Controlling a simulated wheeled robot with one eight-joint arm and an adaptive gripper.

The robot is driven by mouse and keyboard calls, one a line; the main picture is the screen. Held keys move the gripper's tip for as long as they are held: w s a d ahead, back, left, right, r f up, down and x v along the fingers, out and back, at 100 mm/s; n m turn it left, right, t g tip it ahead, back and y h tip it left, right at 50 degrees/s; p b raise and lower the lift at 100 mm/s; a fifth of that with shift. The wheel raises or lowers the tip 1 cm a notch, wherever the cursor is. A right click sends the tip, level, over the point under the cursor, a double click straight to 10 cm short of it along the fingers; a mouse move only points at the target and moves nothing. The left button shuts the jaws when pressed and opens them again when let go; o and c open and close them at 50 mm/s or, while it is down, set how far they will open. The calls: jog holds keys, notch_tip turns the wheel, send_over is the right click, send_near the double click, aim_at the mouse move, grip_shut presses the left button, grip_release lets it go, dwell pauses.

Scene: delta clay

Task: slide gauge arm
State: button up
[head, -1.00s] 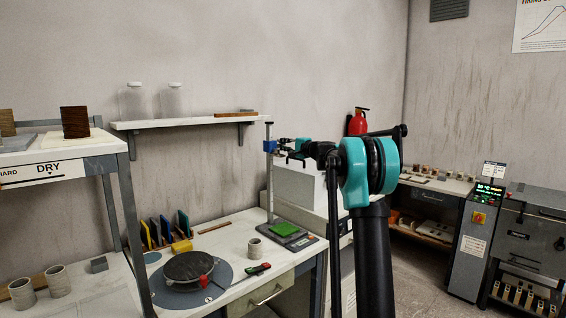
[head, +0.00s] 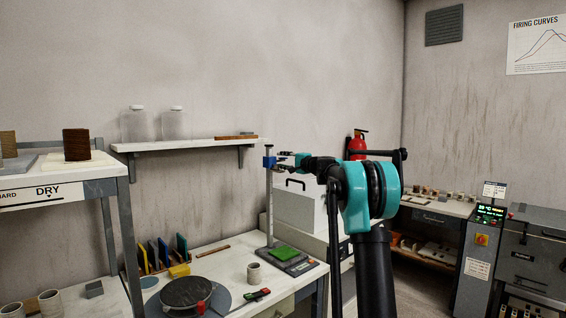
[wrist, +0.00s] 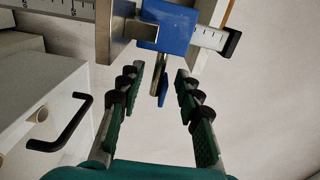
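The gauge stands on the bench with a vertical grey post (head: 270,205) and a blue slider (head: 269,161) near the post's top. In the wrist view the blue slider (wrist: 168,28) sits on the ruled scale, with a narrow blue-and-metal piece (wrist: 163,85) projecting toward me. My gripper (head: 280,160) is just right of the slider at about its height. In the wrist view my gripper (wrist: 158,72) is open, with the projecting piece between its fingertips and gaps on both sides. A green slab (head: 285,252) lies on the gauge's dark base (head: 300,267).
A grey-white box with a black handle (head: 295,184) stands behind and right of the post. A wall shelf (head: 190,145) with jars is at left. A beige cup (head: 254,272) and dark turntable (head: 187,292) sit on the bench.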

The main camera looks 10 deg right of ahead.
jog(key=v, duration=1.2)
jog(key=s+a+f+n+g+h, duration=0.2)
jog(key=s+a+f+n+g, duration=0.25)
jog(key=s+f, duration=0.85)
jog(key=s+a+f+n+g+h, duration=0.25)
jog(key=s+a+f, duration=0.25)
jog(key=s+f, duration=0.8)
jog(key=s+d+f+n+g+h, duration=0.1)
jog(key=s+d+f+n+h, duration=0.1)
jog(key=s+f, duration=0.8)
jog(key=s+d+f+n+g+h, duration=0.1)
jog(key=s+d+f+h, duration=0.3)
jog(key=s+f, duration=0.6)
jog(key=s+d+g, duration=0.1)
jog(key=s+d, duration=0.1)
jog(key=s, duration=0.4)
jog(key=shift+s+d+n, duration=0.25)
jog(key=shift+s+n, duration=0.15)
